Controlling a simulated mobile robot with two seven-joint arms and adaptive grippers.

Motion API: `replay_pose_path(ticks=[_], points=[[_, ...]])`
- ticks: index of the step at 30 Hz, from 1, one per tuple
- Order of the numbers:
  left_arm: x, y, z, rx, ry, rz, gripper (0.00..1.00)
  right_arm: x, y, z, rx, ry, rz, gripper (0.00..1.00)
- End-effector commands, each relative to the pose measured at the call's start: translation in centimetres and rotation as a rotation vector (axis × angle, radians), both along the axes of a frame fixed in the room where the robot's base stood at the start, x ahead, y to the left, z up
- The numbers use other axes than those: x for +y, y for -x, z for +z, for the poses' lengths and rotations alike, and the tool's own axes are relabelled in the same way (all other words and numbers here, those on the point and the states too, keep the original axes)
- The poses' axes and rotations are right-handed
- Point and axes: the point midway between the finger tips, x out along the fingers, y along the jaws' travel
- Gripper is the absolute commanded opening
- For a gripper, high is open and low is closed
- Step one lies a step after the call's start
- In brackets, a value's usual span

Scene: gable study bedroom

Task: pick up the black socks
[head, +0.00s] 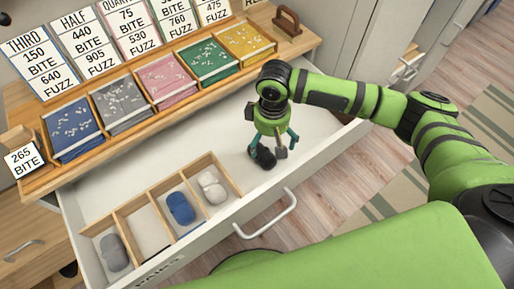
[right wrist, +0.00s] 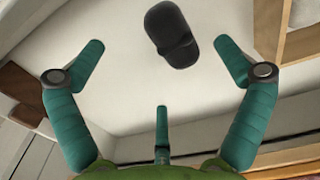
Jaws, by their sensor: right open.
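The black socks (head: 263,158) are a small dark bundle lying on the bare floor of the open drawer, right of the divided wooden organizer. They also show in the right wrist view (right wrist: 172,34), at the top, a little beyond the line between the two side fingers. My right gripper (head: 273,146) points down over the drawer just by the socks; its teal fingers (right wrist: 162,62) are spread with nothing between them. The gripper partly covers the socks' upper side in the head view. Whether any finger touches them I cannot tell. My left gripper is not in view.
The wooden organizer (head: 205,160) holds grey (head: 113,252), blue (head: 181,208) and pale (head: 212,187) sock bundles, with one compartment empty. The drawer front (head: 310,170) has a handle (head: 268,222). A wooden rack of colored packs (head: 165,80) stands above the drawer's back.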

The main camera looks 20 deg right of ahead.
Motion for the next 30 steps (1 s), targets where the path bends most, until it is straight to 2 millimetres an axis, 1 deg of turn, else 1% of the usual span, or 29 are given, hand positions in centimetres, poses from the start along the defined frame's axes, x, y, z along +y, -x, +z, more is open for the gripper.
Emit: replay_pose_path(ticks=[1,3,6,9,13,17,18,21,25,29,30], points=[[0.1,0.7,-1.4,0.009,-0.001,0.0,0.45,0.0,0.0,-1.3,0.0,0.0,0.0,1.0],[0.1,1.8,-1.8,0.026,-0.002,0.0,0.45,0.0,0.0,-1.7,0.0,0.0,0.0,1.0],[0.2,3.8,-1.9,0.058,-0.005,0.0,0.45,0.0,0.0,-2.4,0.0,0.0,0.0,1.0],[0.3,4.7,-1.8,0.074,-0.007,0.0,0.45,0.1,-0.1,-3.3,0.0,0.0,0.001,1.0],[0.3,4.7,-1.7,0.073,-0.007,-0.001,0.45,0.4,-0.4,-4.7,0.0,0.0,0.001,1.0],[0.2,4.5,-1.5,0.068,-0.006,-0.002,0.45,0.9,-0.8,-6.8,-0.001,0.002,0.0,1.0],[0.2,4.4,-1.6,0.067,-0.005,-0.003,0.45,0.8,-0.8,-7.4,0.0,0.001,0.001,1.0],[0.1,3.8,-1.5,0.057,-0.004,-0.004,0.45,0.8,-0.7,-8.3,0.0,0.001,0.002,1.0],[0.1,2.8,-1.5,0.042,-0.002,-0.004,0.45,0.9,-0.8,-8.7,-0.002,0.0,0.002,1.0],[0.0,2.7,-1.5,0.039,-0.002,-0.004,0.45,0.8,-0.8,-8.6,-0.002,0.0,0.002,1.0],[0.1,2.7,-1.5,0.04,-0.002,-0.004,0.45,0.8,-0.8,-8.6,-0.002,0.0,0.002,0.88]])
